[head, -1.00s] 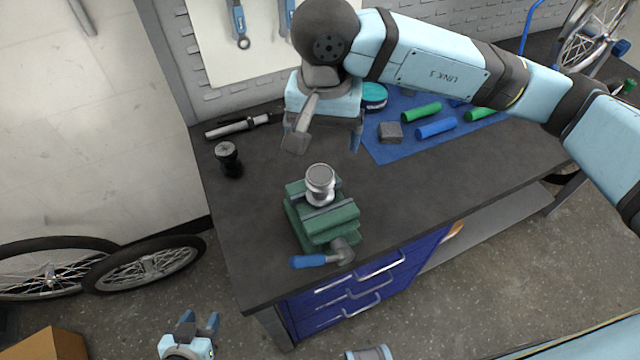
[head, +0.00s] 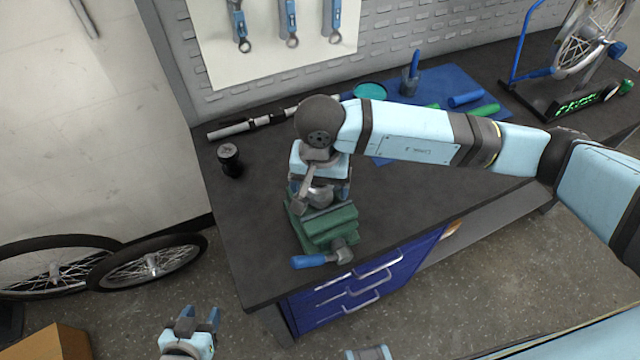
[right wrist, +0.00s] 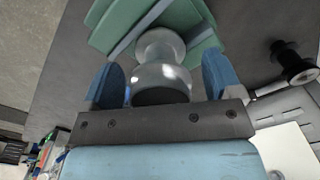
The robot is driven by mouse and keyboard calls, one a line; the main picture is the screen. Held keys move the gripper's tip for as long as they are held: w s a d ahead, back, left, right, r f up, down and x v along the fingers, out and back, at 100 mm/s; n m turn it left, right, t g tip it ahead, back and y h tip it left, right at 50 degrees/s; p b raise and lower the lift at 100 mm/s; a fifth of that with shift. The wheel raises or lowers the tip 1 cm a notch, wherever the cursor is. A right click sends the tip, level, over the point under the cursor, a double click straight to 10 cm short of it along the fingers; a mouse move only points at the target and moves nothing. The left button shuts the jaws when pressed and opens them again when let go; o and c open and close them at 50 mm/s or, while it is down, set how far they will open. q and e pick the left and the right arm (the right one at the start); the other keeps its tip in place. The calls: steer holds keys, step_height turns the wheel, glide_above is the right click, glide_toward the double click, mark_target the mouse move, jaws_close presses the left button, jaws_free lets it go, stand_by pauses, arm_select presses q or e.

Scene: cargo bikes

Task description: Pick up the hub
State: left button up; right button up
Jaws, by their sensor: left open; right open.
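The hub (head: 320,197), a silver rounded part, stands on the green vise (head: 325,228) on the dark workbench. In the right wrist view the hub (right wrist: 160,75) lies between the two blue fingers of my right gripper (right wrist: 163,78). Gaps show on both sides, so the fingers are open and apart from it. In the head view my right gripper (head: 320,187) is directly above the vise and hides much of the hub. My left gripper (head: 194,320) is open and empty, low in the picture, off the bench.
A black spool-shaped part (head: 230,160) stands left of the vise. A pump-like tube (head: 240,127) lies at the back. Blue and green rolls are on a blue mat (head: 440,85). The bench's left front is clear.

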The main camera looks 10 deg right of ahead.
steer(key=c, duration=1)
steer(key=shift+c, duration=0.7)
steer(key=shift+r, duration=0.15)
